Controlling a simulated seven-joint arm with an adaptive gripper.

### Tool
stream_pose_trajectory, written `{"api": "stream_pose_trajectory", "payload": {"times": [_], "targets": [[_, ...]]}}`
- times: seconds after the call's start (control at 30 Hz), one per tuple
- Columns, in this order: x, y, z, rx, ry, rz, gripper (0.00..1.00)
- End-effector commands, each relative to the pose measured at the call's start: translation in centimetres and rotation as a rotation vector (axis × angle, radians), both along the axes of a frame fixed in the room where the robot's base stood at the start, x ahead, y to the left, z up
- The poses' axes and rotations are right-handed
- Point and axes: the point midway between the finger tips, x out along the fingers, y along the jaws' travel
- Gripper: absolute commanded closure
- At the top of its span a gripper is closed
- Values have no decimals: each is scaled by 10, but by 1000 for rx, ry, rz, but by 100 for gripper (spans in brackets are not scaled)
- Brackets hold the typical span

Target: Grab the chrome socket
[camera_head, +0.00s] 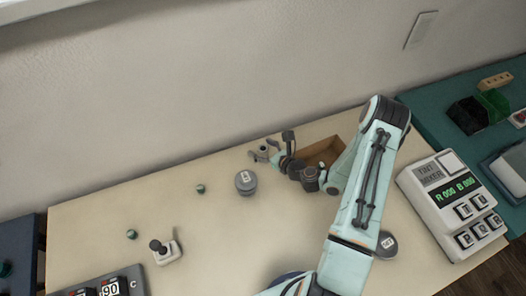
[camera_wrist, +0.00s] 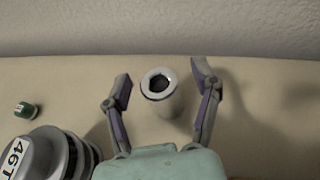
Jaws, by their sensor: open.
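The chrome socket (camera_wrist: 160,96) stands upright on the table in the wrist view, a pale metal cylinder with a dark hole in its top. My gripper (camera_wrist: 162,84) is open, with one finger to the left of the socket and one to the right. There are visible gaps between the socket and both fingers. In the head view my gripper (camera_head: 274,149) is near the back edge of the table, and its fingers partly hide the socket area.
A grey cylinder marked 46T (camera_wrist: 50,155) stands close to the left of my gripper. A small green piece (camera_wrist: 25,109) lies farther left. A brown open box (camera_head: 322,151) is right of my gripper. The wall is behind. A tint mixer (camera_head: 420,195) stands far right.

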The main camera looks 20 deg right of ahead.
Motion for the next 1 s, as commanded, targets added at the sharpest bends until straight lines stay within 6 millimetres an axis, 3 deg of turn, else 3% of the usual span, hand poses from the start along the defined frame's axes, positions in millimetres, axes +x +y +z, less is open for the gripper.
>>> {"api": "stream_pose_trajectory", "payload": {"times": [0.13,0.33,0.77,1.0], "targets": [[0,0,0,0,0,0,38],[0,0,0,0,0,0,100],[0,-1,5,-1,-2,1,100],[0,-1,41,-3,-4,1,100]]}}
